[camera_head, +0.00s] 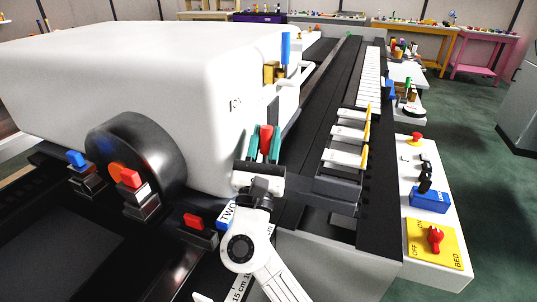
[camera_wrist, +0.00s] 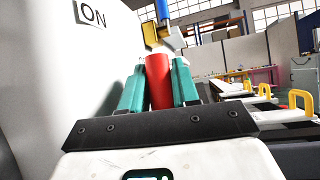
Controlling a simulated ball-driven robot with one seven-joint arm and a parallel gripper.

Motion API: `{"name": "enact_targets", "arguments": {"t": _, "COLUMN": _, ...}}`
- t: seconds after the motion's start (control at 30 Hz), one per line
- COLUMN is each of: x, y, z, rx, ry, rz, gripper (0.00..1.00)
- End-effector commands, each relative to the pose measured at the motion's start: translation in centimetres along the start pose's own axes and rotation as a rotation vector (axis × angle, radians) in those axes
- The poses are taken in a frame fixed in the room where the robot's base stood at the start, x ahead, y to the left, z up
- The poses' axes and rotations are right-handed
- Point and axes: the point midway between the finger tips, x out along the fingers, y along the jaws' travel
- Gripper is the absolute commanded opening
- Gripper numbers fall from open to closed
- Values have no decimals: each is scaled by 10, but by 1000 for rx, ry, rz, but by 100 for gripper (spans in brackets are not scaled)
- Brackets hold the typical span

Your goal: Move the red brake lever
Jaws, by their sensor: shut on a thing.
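The red brake lever (camera_head: 266,138) shows as an upright red handle beside the right side of the white machine body. The lever's lower end is hidden by my gripper. An ON label (camera_wrist: 91,13) is on the white wall to the left in the wrist view.
The white machine body (camera_head: 120,70) is close on the left. A blue-topped lever (camera_head: 285,48) and a yellow part (camera_head: 270,72) stand behind the gripper. White bars with yellow handles (camera_head: 350,135) lie to the right, beside a panel with a red knob (camera_head: 435,238).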

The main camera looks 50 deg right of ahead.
Motion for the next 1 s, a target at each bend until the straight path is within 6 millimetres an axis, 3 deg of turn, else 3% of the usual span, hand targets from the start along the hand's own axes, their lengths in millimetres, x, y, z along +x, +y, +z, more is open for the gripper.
{"name": "enact_targets", "arguments": {"t": 0.8, "x": -7, "y": 2, "z": 5, "rx": -13, "ry": -87, "rz": 14, "gripper": 0}}
{"name": "enact_targets", "arguments": {"t": 0.83, "x": -7, "y": 2, "z": 5, "rx": -13, "ry": -87, "rz": 14, "gripper": 31}}
{"name": "enact_targets", "arguments": {"t": 1.0, "x": -7, "y": 2, "z": 5, "rx": -13, "ry": -87, "rz": 13, "gripper": 47}}
